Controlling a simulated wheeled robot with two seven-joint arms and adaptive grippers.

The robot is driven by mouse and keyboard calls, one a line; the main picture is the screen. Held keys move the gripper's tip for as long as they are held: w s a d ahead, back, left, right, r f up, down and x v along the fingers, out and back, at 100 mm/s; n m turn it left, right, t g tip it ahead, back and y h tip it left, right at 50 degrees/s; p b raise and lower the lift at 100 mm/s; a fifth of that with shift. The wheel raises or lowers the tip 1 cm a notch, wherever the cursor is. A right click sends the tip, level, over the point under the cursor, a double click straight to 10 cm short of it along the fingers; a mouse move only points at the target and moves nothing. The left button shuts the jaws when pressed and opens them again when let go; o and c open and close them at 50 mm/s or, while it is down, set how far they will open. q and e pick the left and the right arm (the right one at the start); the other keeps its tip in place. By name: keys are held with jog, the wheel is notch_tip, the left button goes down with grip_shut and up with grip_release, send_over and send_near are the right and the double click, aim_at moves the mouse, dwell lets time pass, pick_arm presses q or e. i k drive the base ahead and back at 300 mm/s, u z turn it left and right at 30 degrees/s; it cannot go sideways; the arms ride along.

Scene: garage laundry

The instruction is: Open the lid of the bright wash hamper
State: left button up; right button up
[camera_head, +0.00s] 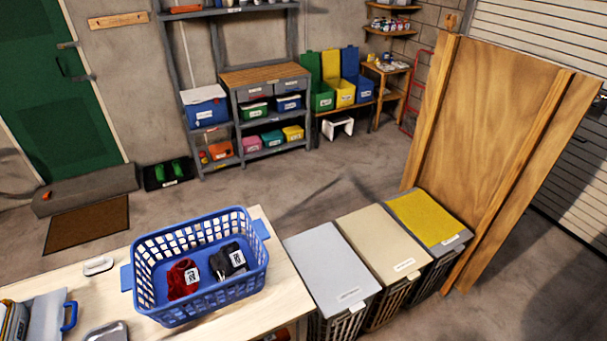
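Three hampers stand in a row right of the table, each with its lid shut flat. The nearest has a pale grey lid (328,265), the middle one a beige lid (383,243), and the far one a grey-framed lid with a yellow panel (425,217). Each lid has a small white label at its front edge, too small to read, so I cannot tell by label which is the bright wash hamper. Dark slatted sides show below the lids. Neither of my grippers is in view.
A blue basket (200,318) holding a red and a dark cloth item stands on the light wooden table (275,285). A tall wooden panel (490,140) stands close against the right side of the yellow-lidded hamper. The floor behind the hampers (320,190) is clear.

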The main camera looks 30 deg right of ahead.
aim_at(391, 252)
jog(key=z, duration=1.85)
jog(key=k, duration=0.35)
jog(key=z, duration=1.05)
jog(key=i, duration=0.65)
jog(key=u, duration=1.05)
jog(key=i, duration=0.5)
jog(key=u, duration=0.6)
